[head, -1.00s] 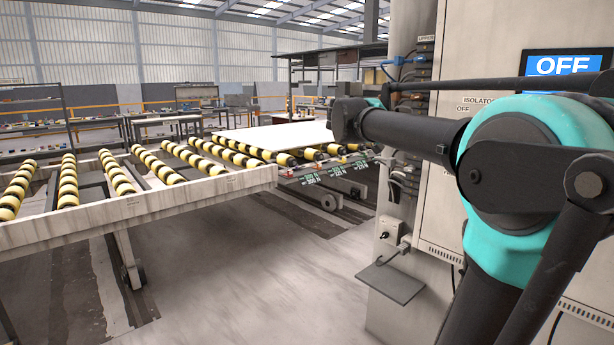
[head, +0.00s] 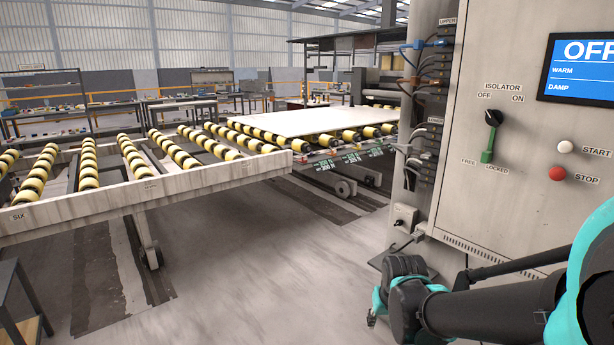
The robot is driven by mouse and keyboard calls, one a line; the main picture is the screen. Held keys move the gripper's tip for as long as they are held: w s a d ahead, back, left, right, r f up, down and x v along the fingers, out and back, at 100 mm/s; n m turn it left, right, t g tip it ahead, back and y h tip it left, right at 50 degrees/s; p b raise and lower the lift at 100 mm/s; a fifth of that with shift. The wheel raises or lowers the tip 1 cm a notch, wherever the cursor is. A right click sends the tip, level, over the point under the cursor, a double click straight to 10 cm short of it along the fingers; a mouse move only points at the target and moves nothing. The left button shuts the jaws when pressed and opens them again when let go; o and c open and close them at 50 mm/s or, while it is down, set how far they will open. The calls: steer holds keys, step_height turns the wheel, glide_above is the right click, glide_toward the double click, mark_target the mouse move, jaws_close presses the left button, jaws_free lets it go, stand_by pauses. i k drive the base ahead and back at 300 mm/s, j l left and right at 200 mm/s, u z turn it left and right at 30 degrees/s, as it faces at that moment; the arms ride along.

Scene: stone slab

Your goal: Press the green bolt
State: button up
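The green bolt (head: 487,156) is a small upright green piece on the front of the grey cabinet. It sits just below the black isolator knob (head: 493,118), between the printed words FREE and LOCKED. Nothing covers it. My arm crosses the lower right, below the bolt and well apart from it. The arm's far visible end is a dark and teal joint low in the picture.
A white start button (head: 565,147), a red stop button (head: 557,173) and a screen reading OFF (head: 580,68) are right of the bolt. A small shelf juts out low on the cabinet. A roller table (head: 150,195) stands left; open floor lies between.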

mark_target(486, 156)
steer(key=k+l+z, duration=0.1)
steer(key=z, duration=1.15)
steer(key=i+j+z, duration=0.1)
steer(key=j, duration=0.2)
steer(key=i+j+z, duration=0.25)
steer(key=j, duration=0.4)
steer(key=i+j+z, duration=0.15)
steer(key=i+j, duration=0.1)
steer(key=j, duration=0.1)
